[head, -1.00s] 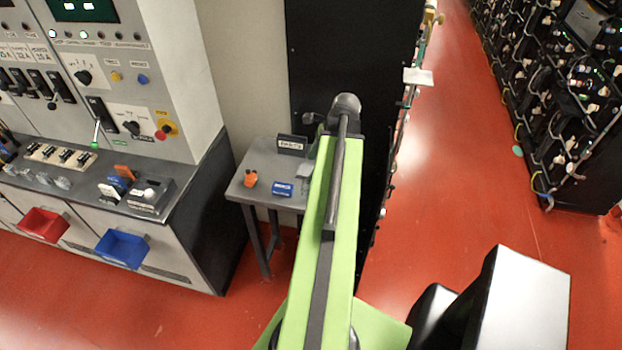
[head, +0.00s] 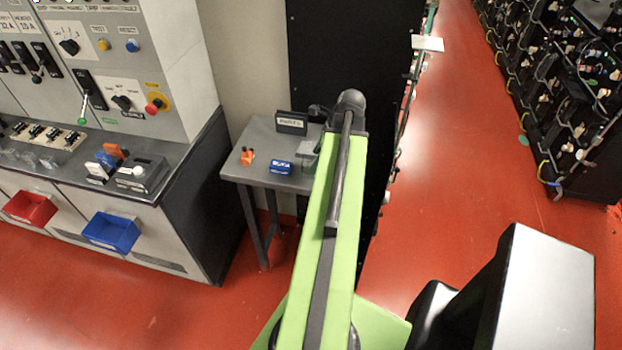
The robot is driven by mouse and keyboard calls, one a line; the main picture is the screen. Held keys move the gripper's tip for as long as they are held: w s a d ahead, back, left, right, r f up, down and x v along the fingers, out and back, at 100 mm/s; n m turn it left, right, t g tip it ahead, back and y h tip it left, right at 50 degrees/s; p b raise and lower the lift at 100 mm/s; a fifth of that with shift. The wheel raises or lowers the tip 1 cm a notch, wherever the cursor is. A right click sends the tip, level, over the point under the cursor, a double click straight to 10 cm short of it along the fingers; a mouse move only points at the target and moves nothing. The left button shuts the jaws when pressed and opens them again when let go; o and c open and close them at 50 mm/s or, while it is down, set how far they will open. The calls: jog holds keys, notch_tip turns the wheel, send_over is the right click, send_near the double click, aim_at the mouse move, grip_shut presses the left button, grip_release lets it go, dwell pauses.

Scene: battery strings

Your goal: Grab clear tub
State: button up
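A small grey object (head: 308,160), pale and perhaps see-through, sits at the right of the small grey side table (head: 262,139), partly behind my green arm. I cannot tell for sure whether it is the clear tub. My arm reaches forward over the right side of the table and ends in view at a dark rounded joint. My gripper is hidden beyond the arm, so its fingers do not show.
A control console (head: 100,150) with red (head: 30,208) and blue bins (head: 111,232) stands left. A black cabinet (head: 345,50) stands behind. Red floor is open at right.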

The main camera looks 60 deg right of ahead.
jog(key=shift+w+f, duration=0.15)
jog(key=shift+f, duration=0.05)
jog(key=b+x, duration=0.4)
jog(key=x, duration=0.1)
jog(key=shift+w+d+f+b, duration=0.1)
jog(key=shift+d+f+b, duration=0.1)
jog(key=shift+d+b, duration=0.2)
jog(key=shift+r, duration=0.2)
jog(key=c, duration=1.4)
